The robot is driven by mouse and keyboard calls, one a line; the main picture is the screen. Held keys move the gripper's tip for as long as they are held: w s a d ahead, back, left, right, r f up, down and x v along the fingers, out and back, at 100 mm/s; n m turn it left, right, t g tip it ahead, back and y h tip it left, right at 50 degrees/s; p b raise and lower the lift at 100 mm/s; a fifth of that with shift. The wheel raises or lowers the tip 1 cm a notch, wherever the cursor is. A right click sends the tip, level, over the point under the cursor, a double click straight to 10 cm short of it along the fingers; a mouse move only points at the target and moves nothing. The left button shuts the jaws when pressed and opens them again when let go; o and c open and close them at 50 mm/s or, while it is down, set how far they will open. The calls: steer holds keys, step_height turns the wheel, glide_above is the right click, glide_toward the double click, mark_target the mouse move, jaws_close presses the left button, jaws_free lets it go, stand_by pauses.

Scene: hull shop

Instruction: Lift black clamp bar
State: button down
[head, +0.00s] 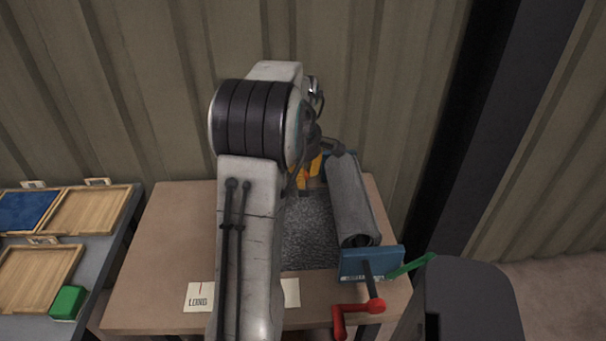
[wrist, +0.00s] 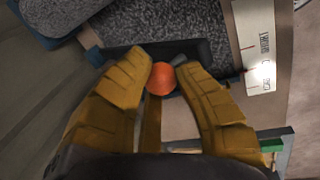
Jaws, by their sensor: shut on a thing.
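The black clamp bar (wrist: 205,49) lies across the upper middle of the wrist view, with a round orange knob (wrist: 162,77) in front of it. My gripper (wrist: 163,64) has its two yellow fingers closed in on the knob from both sides, and it is shut on it. In the head view my own arm hides the bar, and only part of my yellow gripper (head: 314,167) shows beside the grey roll. I cannot tell whether the bar rests on the grey sheet or is clear of it.
A grey roll (head: 350,200) lies right of a flat grey sheet (head: 312,240) on the wooden table (head: 160,250). A blue end plate (head: 372,262), red crank (head: 355,310) and green lever (head: 410,266) stand at the front right. Wooden trays (head: 90,211) are at left; a ribbed wall is behind.

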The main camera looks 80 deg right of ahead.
steer(key=c, duration=1.3)
jaws_free()
steer(key=shift+w+d+r, duration=0.1)
steer(key=shift+d+r, duration=0.15)
steer(key=shift+d, duration=0.1)
steer(key=shift+c, duration=0.2)
steer(key=o, duration=0.3)
steer(key=shift+w+d+f, duration=0.1)
steer(key=shift+o, duration=0.6)
step_height(320, 180, up, 12)
steer(key=a, duration=0.2)
steer(key=shift+a+f, duration=0.15)
steer(key=shift+a, duration=0.1)
